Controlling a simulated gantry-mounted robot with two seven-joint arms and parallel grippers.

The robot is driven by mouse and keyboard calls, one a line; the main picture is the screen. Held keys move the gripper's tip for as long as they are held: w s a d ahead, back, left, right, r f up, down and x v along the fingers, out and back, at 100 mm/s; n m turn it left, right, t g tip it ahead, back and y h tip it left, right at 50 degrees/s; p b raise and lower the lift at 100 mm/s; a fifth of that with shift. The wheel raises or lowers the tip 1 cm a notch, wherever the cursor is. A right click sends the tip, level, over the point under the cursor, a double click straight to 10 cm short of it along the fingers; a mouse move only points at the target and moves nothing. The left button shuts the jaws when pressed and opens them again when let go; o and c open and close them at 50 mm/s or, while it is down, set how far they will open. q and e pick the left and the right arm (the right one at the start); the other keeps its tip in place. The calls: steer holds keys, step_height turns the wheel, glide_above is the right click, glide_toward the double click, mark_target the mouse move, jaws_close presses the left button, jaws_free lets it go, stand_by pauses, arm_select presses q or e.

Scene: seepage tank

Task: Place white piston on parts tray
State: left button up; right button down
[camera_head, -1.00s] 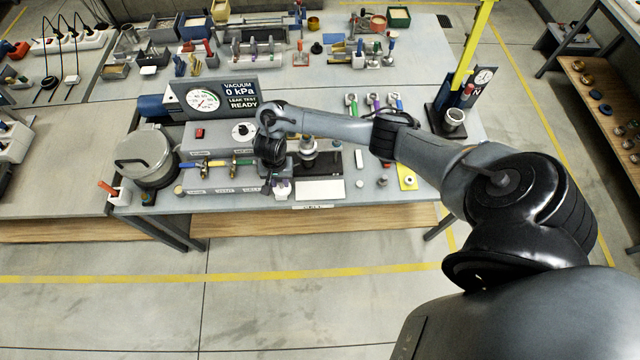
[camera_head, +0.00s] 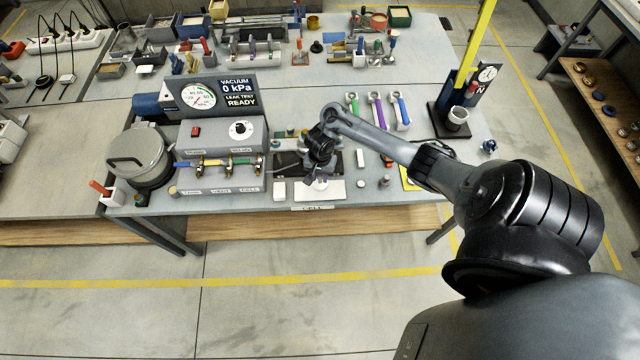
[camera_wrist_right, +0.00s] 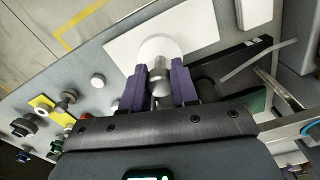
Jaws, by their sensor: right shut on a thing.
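The white piston (camera_wrist_right: 159,48) has a round white head and a metal stem. My right gripper (camera_wrist_right: 158,86) is shut on the stem between its purple fingers, with the head beyond the fingertips. A flat white rectangular plate, seemingly the parts tray (camera_wrist_right: 204,24), lies behind the piston in the right wrist view. In the head view my right gripper (camera_head: 319,178) is over the back part of this plate (camera_head: 318,193), and the piston is too small to make out there. I cannot tell whether the piston touches the plate. My left gripper is not in view.
A white block (camera_head: 279,191) stands left of the plate. A dark fixture (camera_head: 288,163) lies behind it. Small parts and a yellow card (camera_head: 410,178) lie to the right. The vacuum unit (camera_head: 220,130) and pot (camera_head: 138,158) stand to the left.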

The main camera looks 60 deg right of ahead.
mark_target(320, 182)
step_height(320, 182, down, 3)
steer(key=shift+f+b, duration=0.15)
steer(key=shift+b, duration=0.45)
steer(key=shift+f, duration=0.5)
steer(key=c, duration=0.9)
jaws_free()
steer(key=shift+f, duration=0.15)
steer(key=shift+o, duration=0.2)
